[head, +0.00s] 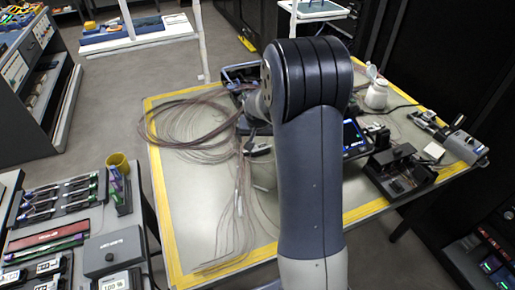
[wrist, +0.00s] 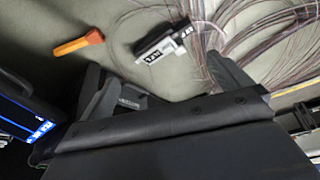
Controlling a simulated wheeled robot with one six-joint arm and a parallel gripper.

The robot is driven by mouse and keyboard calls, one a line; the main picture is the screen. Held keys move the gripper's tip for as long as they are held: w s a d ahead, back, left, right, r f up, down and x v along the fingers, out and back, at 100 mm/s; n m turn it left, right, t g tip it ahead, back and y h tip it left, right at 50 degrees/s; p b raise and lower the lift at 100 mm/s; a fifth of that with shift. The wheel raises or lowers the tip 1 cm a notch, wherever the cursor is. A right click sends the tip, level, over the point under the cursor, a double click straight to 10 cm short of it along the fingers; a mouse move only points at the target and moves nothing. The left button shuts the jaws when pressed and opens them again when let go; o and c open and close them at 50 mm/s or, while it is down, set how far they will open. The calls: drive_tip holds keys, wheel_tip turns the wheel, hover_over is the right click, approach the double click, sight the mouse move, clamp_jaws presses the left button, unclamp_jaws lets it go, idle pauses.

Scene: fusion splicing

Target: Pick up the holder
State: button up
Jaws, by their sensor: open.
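A small black holder (wrist: 162,42) with a silver-grey part and white labels lies on the table mat in the upper middle of the wrist view. Fibre strands run beside it on the right. My gripper (wrist: 165,80) shows dark grey fingers spread apart, one at left and one at right. It is open and empty, and the holder lies beyond the fingertips, between them in the picture. In the head view, a small dark piece (head: 258,150) among the fibres may be the holder. My own arm hides my gripper there.
An orange tool (wrist: 78,43) lies left of the holder. A device with a lit blue screen (wrist: 30,120) stands at the left of the wrist view. Coiled fibres (head: 185,120) cover the table's left side. A white bottle (head: 376,95) and a black splicing device (head: 398,165) stand at right.

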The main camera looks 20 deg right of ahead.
sight(259, 147)
drive_tip(key=shift+p+x, duration=0.4)
drive_tip(key=shift+x, duration=3.05)
drive_tip(key=shift+s, duration=0.15)
drive_tip(key=shift+c, duration=0.5)
drive_tip(key=c, duration=1)
